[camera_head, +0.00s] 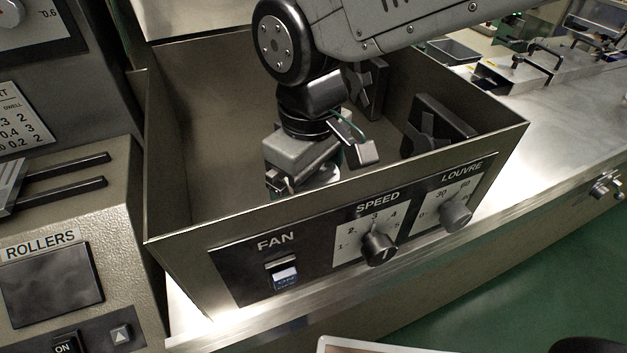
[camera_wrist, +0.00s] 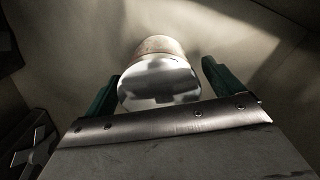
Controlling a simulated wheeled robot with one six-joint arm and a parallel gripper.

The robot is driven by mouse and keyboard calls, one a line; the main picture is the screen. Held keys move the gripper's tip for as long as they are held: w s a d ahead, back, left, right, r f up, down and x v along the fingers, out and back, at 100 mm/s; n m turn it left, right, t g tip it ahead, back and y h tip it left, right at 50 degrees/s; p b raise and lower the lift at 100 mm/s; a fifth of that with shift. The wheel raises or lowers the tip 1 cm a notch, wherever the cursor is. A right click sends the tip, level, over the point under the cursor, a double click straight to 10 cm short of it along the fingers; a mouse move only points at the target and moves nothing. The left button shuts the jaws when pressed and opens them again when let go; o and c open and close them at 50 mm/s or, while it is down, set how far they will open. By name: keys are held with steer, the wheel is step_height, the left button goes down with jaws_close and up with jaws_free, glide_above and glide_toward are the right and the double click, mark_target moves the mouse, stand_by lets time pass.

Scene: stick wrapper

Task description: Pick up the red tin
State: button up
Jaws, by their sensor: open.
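A round tin (camera_wrist: 160,80) with a shiny pale end shows in the wrist view. Its side looks tan there, and no red shows. It lies between and just beyond the two green fingers of my gripper (camera_wrist: 163,82). The fingers are apart, with a gap visible on the right side; I cannot tell whether the left one touches the tin. In the head view my gripper (camera_head: 300,180) is down inside the open metal box (camera_head: 215,140).
Box walls surround my gripper on all sides. Black fan-like fittings (camera_head: 435,125) stand on its right and back inner sides. The front carries the FAN switch (camera_head: 284,275), SPEED knob (camera_head: 379,249) and LOUVRE knob (camera_head: 455,215). A ROLLERS unit (camera_head: 50,285) stands on the left.

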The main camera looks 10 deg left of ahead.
steer(key=c, duration=1.3)
steer(key=shift+r, duration=0.1)
